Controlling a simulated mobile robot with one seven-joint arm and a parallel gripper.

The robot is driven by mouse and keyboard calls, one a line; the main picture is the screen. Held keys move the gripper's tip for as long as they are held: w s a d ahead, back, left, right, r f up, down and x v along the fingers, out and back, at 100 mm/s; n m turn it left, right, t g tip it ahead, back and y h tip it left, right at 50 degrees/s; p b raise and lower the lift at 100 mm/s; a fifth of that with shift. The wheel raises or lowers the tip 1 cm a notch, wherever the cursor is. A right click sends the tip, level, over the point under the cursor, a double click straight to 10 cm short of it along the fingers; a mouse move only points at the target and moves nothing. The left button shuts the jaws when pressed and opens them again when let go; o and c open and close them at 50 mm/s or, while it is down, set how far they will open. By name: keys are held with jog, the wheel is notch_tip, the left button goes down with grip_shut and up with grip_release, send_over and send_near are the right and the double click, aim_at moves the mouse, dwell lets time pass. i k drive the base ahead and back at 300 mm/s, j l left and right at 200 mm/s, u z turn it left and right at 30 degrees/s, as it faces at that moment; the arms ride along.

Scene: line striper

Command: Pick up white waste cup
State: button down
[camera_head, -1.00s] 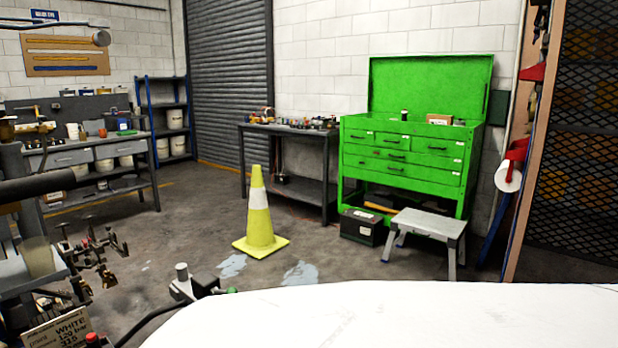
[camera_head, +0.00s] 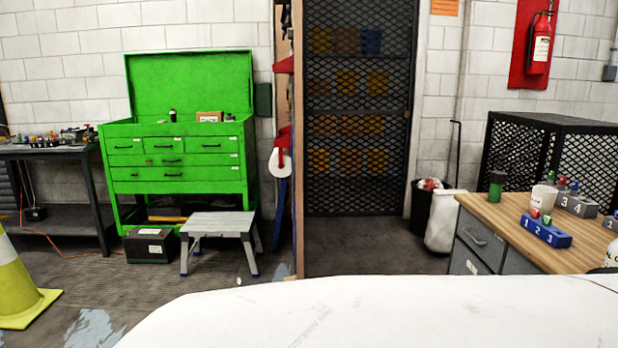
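A white cup (camera_head: 543,198) stands upright on the wooden-topped desk (camera_head: 485,213) at the right. A red-topped item shows at its rim or just in front of it; I cannot tell which. The cup is partly hidden by the blue block numbered 1 2 3 (camera_head: 546,231) in front of it. Whether this is the waste cup cannot be read from here. Another white container (camera_head: 612,256) is cut off at the right edge. My gripper is not in view.
A dark green cup (camera_head: 496,186) and a grey numbered block (camera_head: 575,204) share the desk. A black mesh cage (camera_head: 560,150) stands behind it. A green tool chest (camera_head: 185,160), grey step stool (camera_head: 218,230) and yellow cone (camera_head: 20,280) are left. Floor before the mesh door is clear.

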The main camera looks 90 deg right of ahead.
aim_at(543, 198)
jog(key=z, duration=3.95)
jog(key=i+j, duration=0.35)
jog(key=i, duration=0.25)
jog(key=i+j+z, duration=0.1)
jog(key=z, duration=0.35)
jog(key=i+j+z, duration=0.1)
jog(key=z, duration=0.3)
jog(key=i+j+z, duration=0.1)
jog(key=z, duration=0.35)
jog(key=j+z, duration=0.25)
jog(key=z, duration=0.15)
jog(key=j, duration=0.85)
jog(key=i, duration=0.05)
